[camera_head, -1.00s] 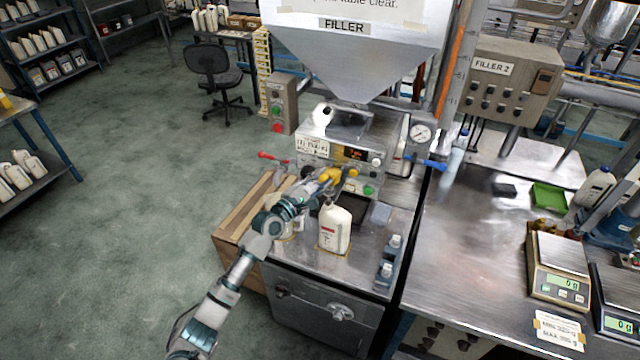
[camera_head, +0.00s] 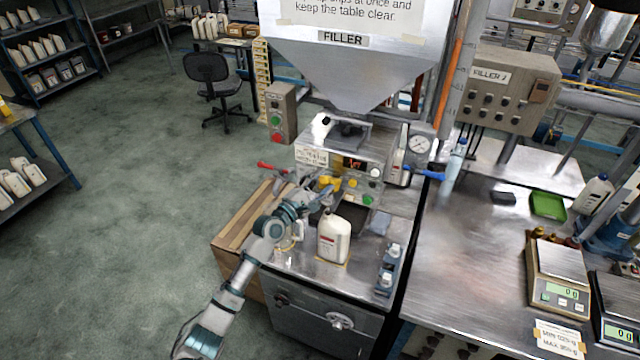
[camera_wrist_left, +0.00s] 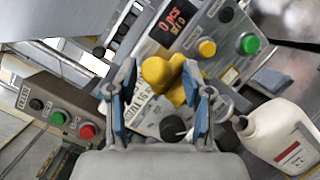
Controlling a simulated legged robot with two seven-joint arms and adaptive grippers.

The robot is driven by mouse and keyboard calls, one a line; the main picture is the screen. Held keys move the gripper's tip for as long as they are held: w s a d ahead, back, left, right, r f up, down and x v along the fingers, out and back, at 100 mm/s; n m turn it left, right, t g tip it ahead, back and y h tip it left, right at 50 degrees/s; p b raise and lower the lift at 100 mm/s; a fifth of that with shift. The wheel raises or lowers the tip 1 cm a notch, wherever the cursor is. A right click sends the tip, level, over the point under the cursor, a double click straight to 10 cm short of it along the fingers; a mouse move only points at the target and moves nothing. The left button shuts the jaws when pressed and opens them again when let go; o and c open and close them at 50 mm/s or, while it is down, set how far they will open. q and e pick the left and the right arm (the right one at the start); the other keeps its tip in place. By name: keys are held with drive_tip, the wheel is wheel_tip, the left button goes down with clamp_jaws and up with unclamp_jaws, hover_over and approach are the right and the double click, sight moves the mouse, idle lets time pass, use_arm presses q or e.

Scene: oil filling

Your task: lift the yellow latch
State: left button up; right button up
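The yellow latch (camera_head: 327,184) is on the front of the filler machine (camera_head: 312,156), below its red display. In the left wrist view the yellow latch (camera_wrist_left: 168,78) appears as a rounded yellow piece between and just beyond my fingertips. My left gripper (camera_head: 313,191) is at the machine front, close to the latch. In the left wrist view my left gripper (camera_wrist_left: 160,78) has its two blue-padded fingers apart, one on each side of the latch. I cannot tell whether they touch it. My right gripper is not in view.
A white bottle (camera_head: 334,240) stands on the metal table just right of my left gripper. Yellow and green buttons (camera_wrist_left: 249,44) are right of the latch. A red-handled valve (camera_head: 272,167) is to the left. A button box (camera_wrist_left: 62,112) is left in the wrist view.

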use_arm(q)
drive_tip(key=shift+d+f, duration=0.1)
drive_tip(key=shift+d, duration=0.05)
drive_tip(key=shift+s+a, duration=0.2)
drive_tip(key=shift+s, duration=0.1)
drive_tip(key=v, duration=1.1)
drive_tip(key=shift+a, duration=0.25)
drive_tip(key=shift+w+d, duration=0.1)
drive_tip(key=shift+d, duration=0.05)
drive_tip(key=shift+f, duration=0.15)
